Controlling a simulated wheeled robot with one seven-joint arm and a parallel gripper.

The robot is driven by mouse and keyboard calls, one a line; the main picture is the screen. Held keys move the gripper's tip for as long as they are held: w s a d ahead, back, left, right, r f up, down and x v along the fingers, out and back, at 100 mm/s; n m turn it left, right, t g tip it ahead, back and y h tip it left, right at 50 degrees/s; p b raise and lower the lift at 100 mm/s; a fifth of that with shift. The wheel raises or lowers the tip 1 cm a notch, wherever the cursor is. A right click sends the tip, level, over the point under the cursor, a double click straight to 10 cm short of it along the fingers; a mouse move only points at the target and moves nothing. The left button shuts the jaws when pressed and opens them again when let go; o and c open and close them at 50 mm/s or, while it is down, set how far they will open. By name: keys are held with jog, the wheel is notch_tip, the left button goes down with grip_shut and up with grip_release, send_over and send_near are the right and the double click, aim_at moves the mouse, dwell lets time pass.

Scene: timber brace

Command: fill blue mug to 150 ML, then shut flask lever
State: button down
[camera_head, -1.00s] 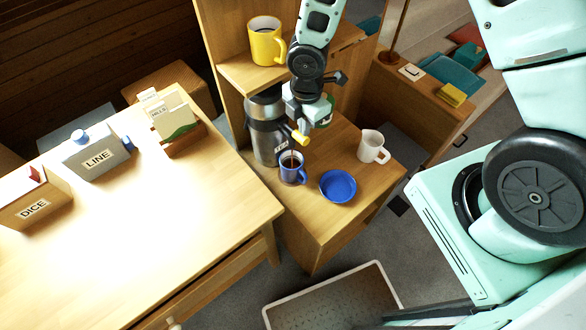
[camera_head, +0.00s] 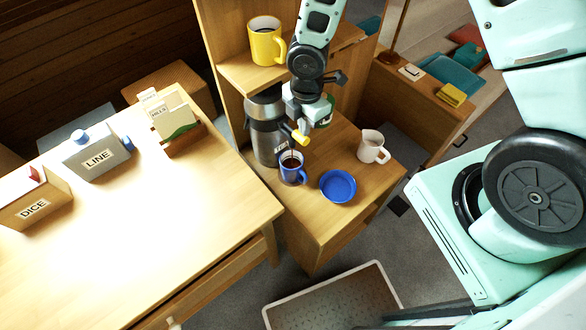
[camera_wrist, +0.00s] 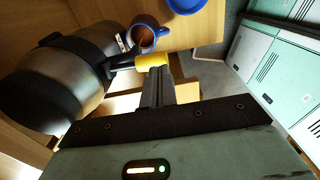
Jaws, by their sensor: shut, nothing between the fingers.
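The steel flask (camera_head: 268,143) with a dark top stands on the wooden stand, below the shelf. Its yellow-tipped lever (camera_head: 301,138) sticks out toward the front. The blue mug (camera_head: 294,176) stands upright under the spout, beside the flask. A thin dark stream runs down into it. Dark brown liquid shows inside the mug in the wrist view (camera_wrist: 147,40); I cannot read its level in ML. My gripper (camera_wrist: 157,82) is shut and empty, with its fingertips at the yellow lever tip (camera_wrist: 152,62), seemingly touching it. In the head view my wrist partly covers the flask's top.
A blue saucer (camera_head: 338,186) lies right of the mug, and a white mug (camera_head: 372,147) stands farther right. A yellow mug (camera_head: 265,44) is on the shelf above. A table with labelled boxes (camera_head: 97,157) is at left. A grey bin (camera_head: 335,301) is on the floor.

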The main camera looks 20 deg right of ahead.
dwell(0.6)
jog(key=shift+f+b, duration=1.2)
jog(key=shift+f, duration=0.2)
notch_tip(320, 180, up, 7)
jog(key=p, duration=0.6)
jog(key=shift+r+p, duration=0.2)
jog(key=shift+p, duration=0.15)
jog(key=shift+f, duration=0.1)
jog(key=shift+a+r, duration=0.15)
jog(key=shift+r, duration=0.1)
jog(key=s+a+r+m+b, duration=0.3)
jog(key=s+r+m, duration=0.4)
jog(key=s, duration=0.3)
jog(key=s+a+r+m+b, duration=0.3)
jog(key=s+r+m, duration=0.3)
jog(key=s+r, duration=0.3)
jog(key=shift+s+r+m+y+b, duration=0.3)
jog(key=shift+s+r+m+b, duration=0.1)
jog(key=shift+s, duration=0.15)
